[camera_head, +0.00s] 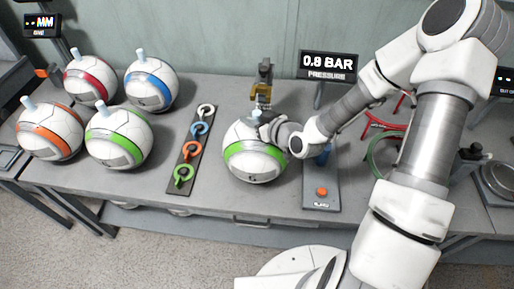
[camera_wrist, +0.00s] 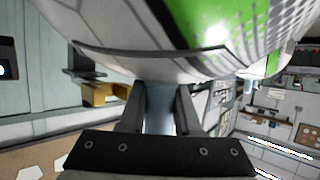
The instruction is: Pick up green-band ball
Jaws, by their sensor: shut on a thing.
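A white ball with a green band (camera_head: 254,165) is at the middle of the bench in the head view. My gripper (camera_head: 263,122) is at its top, shut on its pale-blue stem. In the wrist view the ball (camera_wrist: 130,32) fills the top of the picture. There the two dark fingers of my gripper (camera_wrist: 159,97) stand on either side of the pale stem (camera_wrist: 160,112). I cannot tell if the ball touches the bench. A second green-band ball (camera_head: 119,150) sits at the left.
Red (camera_head: 90,91), blue (camera_head: 150,98) and orange-band (camera_head: 50,147) balls sit at the left. A dark strip with coloured rings (camera_head: 171,187) lies beside the held ball. A "0.8 BAR" display (camera_head: 328,66) and a panel with an orange button (camera_head: 321,192) stand to the right.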

